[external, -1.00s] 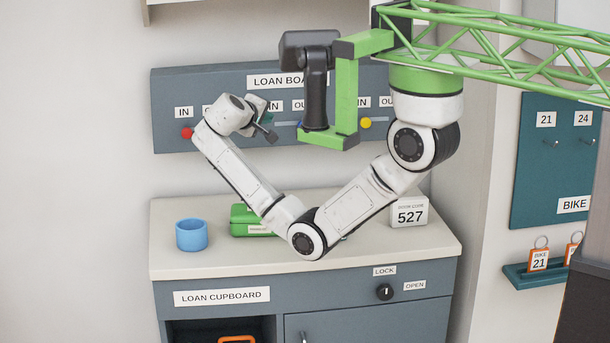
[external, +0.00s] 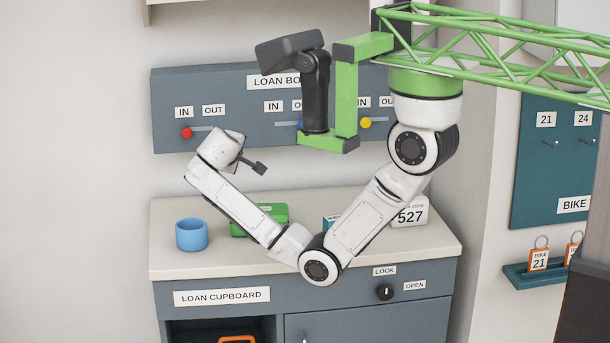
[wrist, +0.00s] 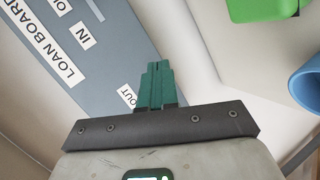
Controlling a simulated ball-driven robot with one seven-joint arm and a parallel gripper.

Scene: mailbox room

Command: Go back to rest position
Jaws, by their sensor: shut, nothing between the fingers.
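My gripper shows in the wrist view with its two teal fingers (wrist: 157,70) closed together and nothing between them.
The board has red (external: 187,133) and yellow (external: 366,123) knobs.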

